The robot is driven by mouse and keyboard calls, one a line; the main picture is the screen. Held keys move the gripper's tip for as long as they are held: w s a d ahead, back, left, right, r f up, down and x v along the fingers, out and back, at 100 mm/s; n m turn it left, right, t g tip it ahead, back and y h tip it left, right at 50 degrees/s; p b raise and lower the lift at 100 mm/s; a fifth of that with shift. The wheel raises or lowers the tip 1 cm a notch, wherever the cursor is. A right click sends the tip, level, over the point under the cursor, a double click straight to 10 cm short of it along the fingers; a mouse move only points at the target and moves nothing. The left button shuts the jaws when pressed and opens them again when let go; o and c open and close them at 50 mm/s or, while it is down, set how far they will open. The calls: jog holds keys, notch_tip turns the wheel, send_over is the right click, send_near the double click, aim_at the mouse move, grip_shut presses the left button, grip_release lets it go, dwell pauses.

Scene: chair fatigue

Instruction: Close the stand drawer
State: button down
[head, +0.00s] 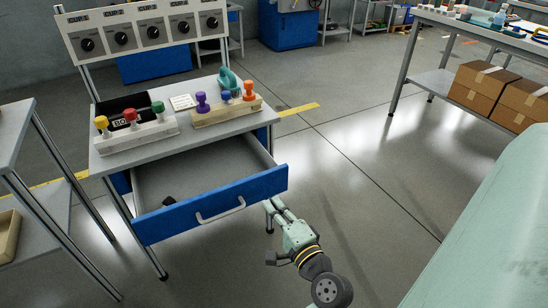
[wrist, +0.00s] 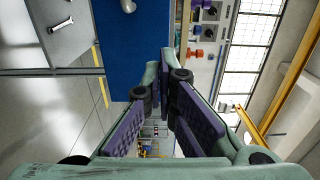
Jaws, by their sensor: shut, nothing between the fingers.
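The stand drawer (head: 212,206) is pulled out from under the stand top (head: 190,146); its blue front has a pale handle (head: 220,211). Inside it a small dark object (head: 169,201) lies near the front panel. My gripper (head: 270,205) is by the right end of the drawer front, with its fingers pointing toward the stand. In the wrist view my gripper (wrist: 170,76) is shut and empty, close beside the blue drawer front (wrist: 128,55). Whether the fingertips touch the panel cannot be told.
A grey table (head: 18,150) is close on the left. A workbench (head: 480,30) with cardboard boxes (head: 482,85) stands at right. The floor (head: 360,180) between is clear.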

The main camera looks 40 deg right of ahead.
aim_at(256, 182)
jog(key=x, duration=1)
jog(key=shift+w, duration=0.15)
jog(key=x, duration=1.7)
jog(key=shift+w+d, duration=0.15)
jog(key=shift+d, duration=0.05)
